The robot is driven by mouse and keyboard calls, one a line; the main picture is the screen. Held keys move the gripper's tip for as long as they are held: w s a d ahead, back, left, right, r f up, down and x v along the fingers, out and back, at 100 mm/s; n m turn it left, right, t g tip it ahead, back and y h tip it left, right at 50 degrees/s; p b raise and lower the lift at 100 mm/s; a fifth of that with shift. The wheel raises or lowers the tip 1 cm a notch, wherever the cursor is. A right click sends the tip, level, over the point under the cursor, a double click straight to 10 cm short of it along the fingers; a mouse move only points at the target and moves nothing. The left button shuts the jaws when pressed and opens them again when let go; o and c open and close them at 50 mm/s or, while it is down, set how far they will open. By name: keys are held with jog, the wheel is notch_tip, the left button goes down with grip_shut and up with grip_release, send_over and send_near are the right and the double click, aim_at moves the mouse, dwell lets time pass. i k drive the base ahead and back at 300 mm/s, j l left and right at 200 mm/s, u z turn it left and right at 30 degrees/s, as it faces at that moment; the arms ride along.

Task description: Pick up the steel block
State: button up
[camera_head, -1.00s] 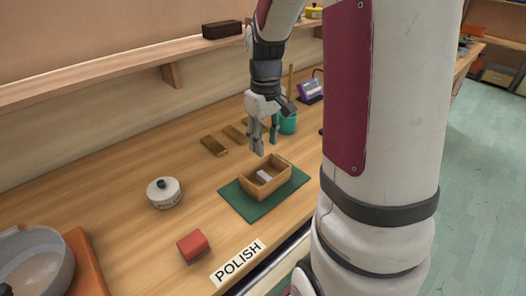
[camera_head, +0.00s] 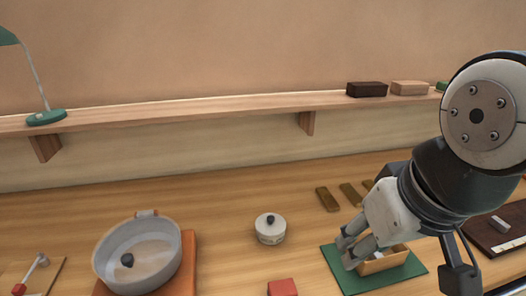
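A small wooden box (camera_head: 385,263) stands on a green mat (camera_head: 345,278) at the lower right. A small pale piece (camera_head: 399,249) shows inside it, mostly hidden behind my gripper. A grey block (camera_head: 500,224) lies on a dark brown board at the right edge. I cannot tell for sure which of the two is the steel block. My gripper (camera_head: 348,249) points down and left, in front of the box's left side in this view. Its two fingers look apart, with nothing seen between them. Its height above the mat is unclear.
A grey pan (camera_head: 138,256) on an orange board stands at the lower left. A white lidded pot (camera_head: 270,229), a red block (camera_head: 283,287) and several brown bars (camera_head: 327,199) lie on the bench. A shelf (camera_head: 205,115) runs along the wall. Bench is clear around the pot.

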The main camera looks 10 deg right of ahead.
aim_at(503, 227)
jog(key=z, duration=1.5)
jog(key=i+l+u, duration=0.15)
jog(key=u, duration=0.15)
jog(key=i+l+u, duration=0.15)
jog(key=l+u, duration=0.15)
jog(key=i+l+u, duration=0.1)
jog(key=l+u, duration=0.2)
jog(key=l, duration=0.1)
